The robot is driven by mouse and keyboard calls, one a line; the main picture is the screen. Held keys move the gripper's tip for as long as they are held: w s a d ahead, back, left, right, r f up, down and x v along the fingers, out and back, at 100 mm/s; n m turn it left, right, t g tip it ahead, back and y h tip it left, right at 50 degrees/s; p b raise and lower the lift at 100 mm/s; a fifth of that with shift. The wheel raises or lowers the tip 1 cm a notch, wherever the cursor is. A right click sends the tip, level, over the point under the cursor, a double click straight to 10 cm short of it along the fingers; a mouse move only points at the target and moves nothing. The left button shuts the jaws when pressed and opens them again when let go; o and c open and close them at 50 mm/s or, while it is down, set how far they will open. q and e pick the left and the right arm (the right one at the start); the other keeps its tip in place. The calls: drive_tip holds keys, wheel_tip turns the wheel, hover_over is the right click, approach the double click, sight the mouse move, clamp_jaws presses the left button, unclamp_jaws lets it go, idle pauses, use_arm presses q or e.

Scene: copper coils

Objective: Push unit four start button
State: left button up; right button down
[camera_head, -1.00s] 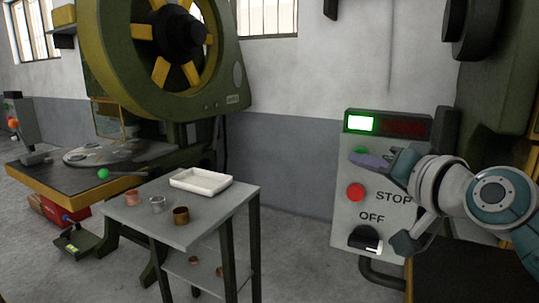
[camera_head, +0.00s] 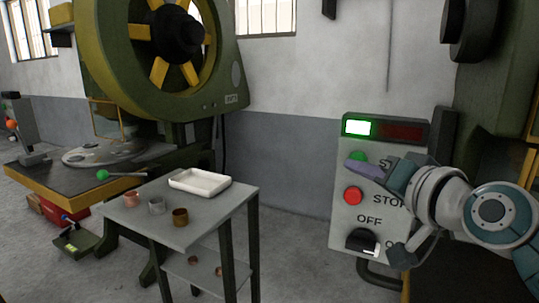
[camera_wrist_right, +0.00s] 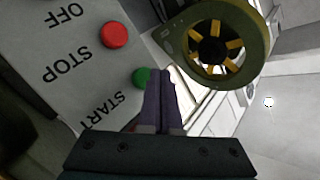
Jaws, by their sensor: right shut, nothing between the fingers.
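The control box (camera_head: 345,222) stands at the right of the head view. It has a green start button (camera_head: 358,158), a red stop button (camera_head: 353,195) and a black rotary knob (camera_head: 362,240) at the bottom. A green lamp (camera_head: 359,127) at its top is lit, and a dark red one is beside it. My right gripper (camera_head: 352,165) is shut and empty, its tips just in front of and below the green button. In the right wrist view the fingertips (camera_wrist_right: 160,74) are beside the green button (camera_wrist_right: 142,77); I cannot tell whether they touch. My left gripper is not in view.
A small grey table (camera_head: 222,213) holds a white tray (camera_head: 200,182) and several copper and metal rings. A green press with a large yellow-spoked flywheel (camera_head: 178,40) stands behind it. The floor between table and control box is clear.

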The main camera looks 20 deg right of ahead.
drive_tip(key=shift+s+a+p, duration=1.45)
drive_tip(key=shift+s+a, duration=0.15)
drive_tip(key=shift+a, duration=0.3)
